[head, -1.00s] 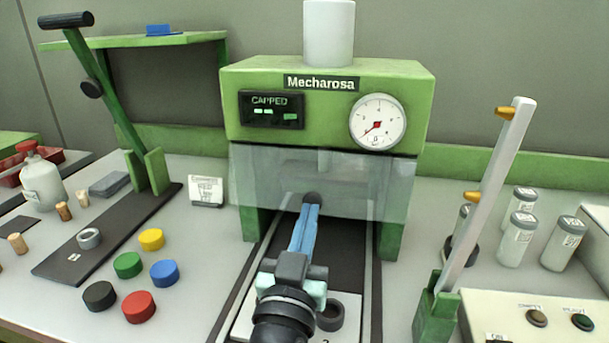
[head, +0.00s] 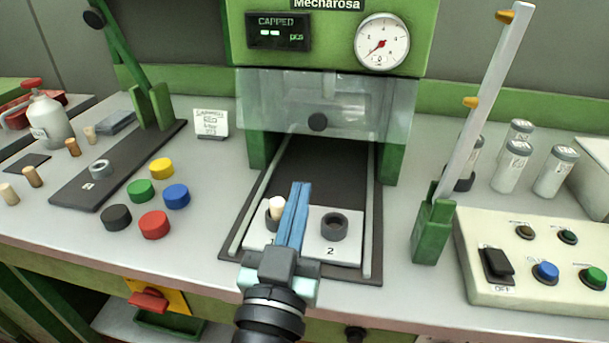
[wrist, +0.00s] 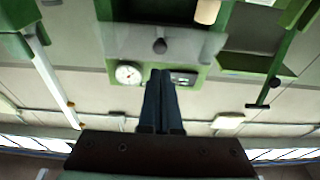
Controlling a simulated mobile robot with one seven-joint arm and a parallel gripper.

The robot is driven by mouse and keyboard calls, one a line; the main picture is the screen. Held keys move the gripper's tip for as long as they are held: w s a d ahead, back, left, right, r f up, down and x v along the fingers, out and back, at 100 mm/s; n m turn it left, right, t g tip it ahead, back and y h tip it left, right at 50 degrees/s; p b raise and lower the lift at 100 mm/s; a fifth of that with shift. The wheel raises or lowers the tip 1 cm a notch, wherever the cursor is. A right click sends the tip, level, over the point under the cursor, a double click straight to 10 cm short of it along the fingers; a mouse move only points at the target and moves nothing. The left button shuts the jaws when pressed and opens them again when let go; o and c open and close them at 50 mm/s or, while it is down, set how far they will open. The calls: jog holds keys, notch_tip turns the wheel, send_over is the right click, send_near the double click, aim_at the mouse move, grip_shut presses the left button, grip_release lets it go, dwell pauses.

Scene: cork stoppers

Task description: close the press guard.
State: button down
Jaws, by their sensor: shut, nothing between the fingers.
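The press guard (head: 365,104) is a clear panel across the front of the green press, with a dark round knob (head: 318,122) near its lower edge. An open gap shows below it, over the dark bed. In the wrist view, which is upside down, the guard (wrist: 190,45) and its knob (wrist: 160,46) show beyond the fingers. My gripper (head: 301,186) has blue fingers shut together with nothing between them. In the head view the fingertips appear below the knob, apart from it, over the plate.
The plate (head: 310,255) below holds a pale stopper (head: 277,207) in one ring and an empty-looking ring (head: 334,226) at 2. A white post (head: 487,100) on a green base stands right, beside the control box (head: 480,283). Coloured caps (head: 154,224) lie left.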

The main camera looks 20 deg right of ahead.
jog(key=g+y+p, duration=0.3)
jog(key=g+p, duration=0.1)
jog(key=p, duration=2.3)
send_near(318, 126)
jog(key=p+x, duration=0.2)
jog(key=x, duration=0.4)
jog(key=shift+w+d, duration=0.3)
jog(key=shift+w, duration=0.05)
